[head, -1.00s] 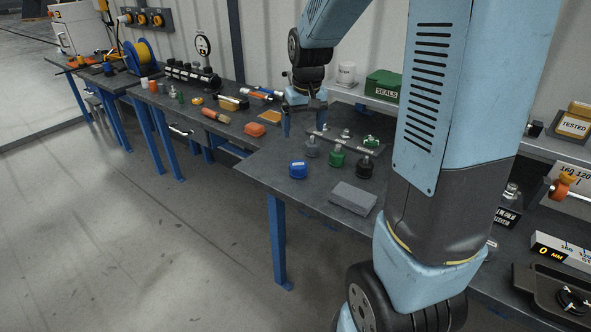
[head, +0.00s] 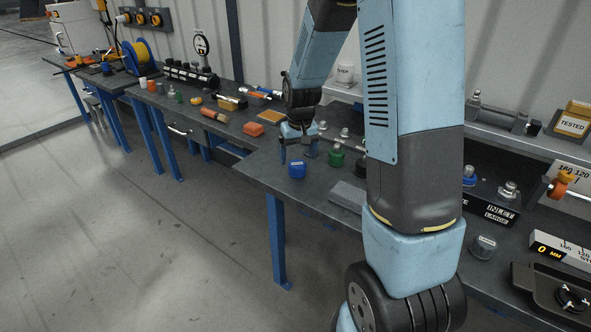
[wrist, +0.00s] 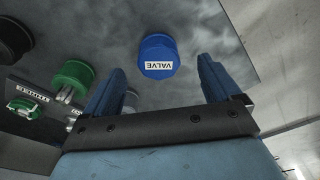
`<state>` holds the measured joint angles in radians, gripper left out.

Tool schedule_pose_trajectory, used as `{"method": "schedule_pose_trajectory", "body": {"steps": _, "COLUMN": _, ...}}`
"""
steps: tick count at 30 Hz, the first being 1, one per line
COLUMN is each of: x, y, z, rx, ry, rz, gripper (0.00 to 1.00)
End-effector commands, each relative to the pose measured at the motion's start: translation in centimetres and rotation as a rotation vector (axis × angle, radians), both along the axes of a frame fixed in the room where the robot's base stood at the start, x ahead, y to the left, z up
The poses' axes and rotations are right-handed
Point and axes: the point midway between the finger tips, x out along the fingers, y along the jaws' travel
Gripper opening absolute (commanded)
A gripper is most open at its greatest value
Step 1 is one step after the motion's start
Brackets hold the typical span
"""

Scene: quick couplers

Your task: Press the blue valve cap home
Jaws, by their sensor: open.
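The blue valve cap (head: 296,170) stands on the dark bench top near its left front edge. In the wrist view the blue cap (wrist: 159,55) shows its white VALVE label, upside down. My gripper (head: 297,150) is open and empty, close behind and above the cap in the head view. In the wrist view the cap lies ahead of the gap between the two blue fingers (wrist: 161,78), with no visible contact. A coupler rail with metal fittings (head: 345,132) stands behind, partly hidden by my arm.
A green cap (head: 336,158) stands right of the blue cap, with a black cap (head: 360,166) partly behind my arm. A grey block (head: 347,195) lies in front. An orange piece (head: 253,129) is on the bench to the left. Bench edge runs close to the blue cap.

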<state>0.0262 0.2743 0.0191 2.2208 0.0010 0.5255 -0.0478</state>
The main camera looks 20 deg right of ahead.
Motion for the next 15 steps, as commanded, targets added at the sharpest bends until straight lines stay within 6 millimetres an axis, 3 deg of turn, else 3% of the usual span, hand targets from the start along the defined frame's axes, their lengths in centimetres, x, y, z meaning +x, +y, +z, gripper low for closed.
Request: {"method": "schedule_pose_trajectory", "body": {"steps": 15, "x": 1.1, "y": -0.2, "z": -4.9, "rx": 0.0, "ry": 0.002, "rz": 0.001, "gripper": 0.9}}
